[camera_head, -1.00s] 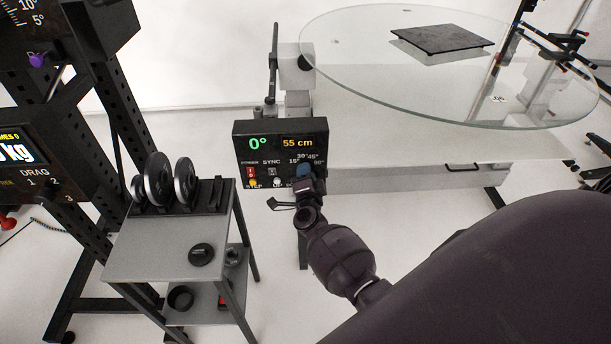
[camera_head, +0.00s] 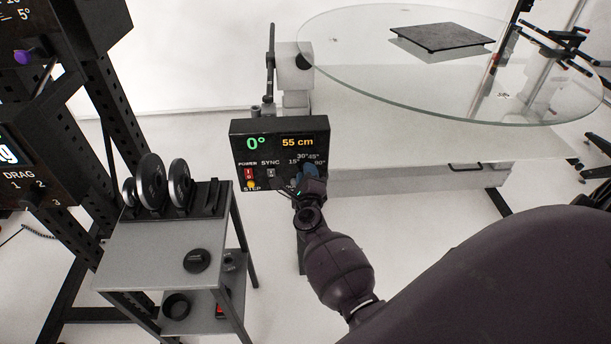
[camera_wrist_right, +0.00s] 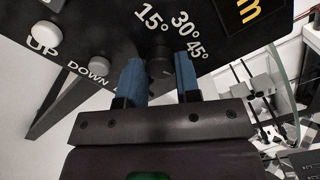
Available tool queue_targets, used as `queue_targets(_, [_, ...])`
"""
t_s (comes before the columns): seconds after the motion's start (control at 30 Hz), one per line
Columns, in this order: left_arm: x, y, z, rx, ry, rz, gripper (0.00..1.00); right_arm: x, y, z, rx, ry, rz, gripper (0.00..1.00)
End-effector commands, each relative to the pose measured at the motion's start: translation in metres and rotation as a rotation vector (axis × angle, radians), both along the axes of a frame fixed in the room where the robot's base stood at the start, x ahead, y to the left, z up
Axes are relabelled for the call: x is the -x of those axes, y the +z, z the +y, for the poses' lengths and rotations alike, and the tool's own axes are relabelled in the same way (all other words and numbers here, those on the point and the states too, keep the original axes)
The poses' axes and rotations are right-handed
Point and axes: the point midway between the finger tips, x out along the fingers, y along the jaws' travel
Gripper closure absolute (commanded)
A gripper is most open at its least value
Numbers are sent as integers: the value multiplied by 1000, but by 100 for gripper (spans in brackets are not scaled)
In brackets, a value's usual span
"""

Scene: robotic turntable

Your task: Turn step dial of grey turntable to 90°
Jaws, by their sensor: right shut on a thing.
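The black control box (camera_head: 279,128) of the turntable stands in the middle of the head view, its display reading 0° and 55 cm. The step dial (camera_wrist_right: 159,69), a dark round knob, shows in the right wrist view below the printed 15°, 30° and 45° marks. My right gripper (camera_head: 309,172) is at the lower right of the box; in the wrist view its two blue fingers (camera_wrist_right: 160,78) lie on either side of the dial, shut on it. The dial's pointer is hard to make out, and the 90° mark is partly covered in the head view. My left gripper is not in view.
The glass turntable disc (camera_head: 400,85) carries a dark square plate (camera_head: 441,38) behind the box. A grey side stand (camera_head: 150,255) with black weight discs is at left, by a black rack (camera_head: 95,110). UP (camera_wrist_right: 44,36) and DOWN (camera_wrist_right: 99,66) buttons sit near the dial.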

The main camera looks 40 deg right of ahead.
Motion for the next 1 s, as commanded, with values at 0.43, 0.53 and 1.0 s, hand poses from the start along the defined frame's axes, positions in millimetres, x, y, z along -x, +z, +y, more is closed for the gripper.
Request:
queue_targets(0.43, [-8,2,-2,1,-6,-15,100,0,-1,0,-119,-1,-72,93])
queue_targets(0.53, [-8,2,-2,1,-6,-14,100,0,0,0,-124,-1,-75,93])
queue_targets(1.0, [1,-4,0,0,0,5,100,0,0,0,-123,-1,-75,46])
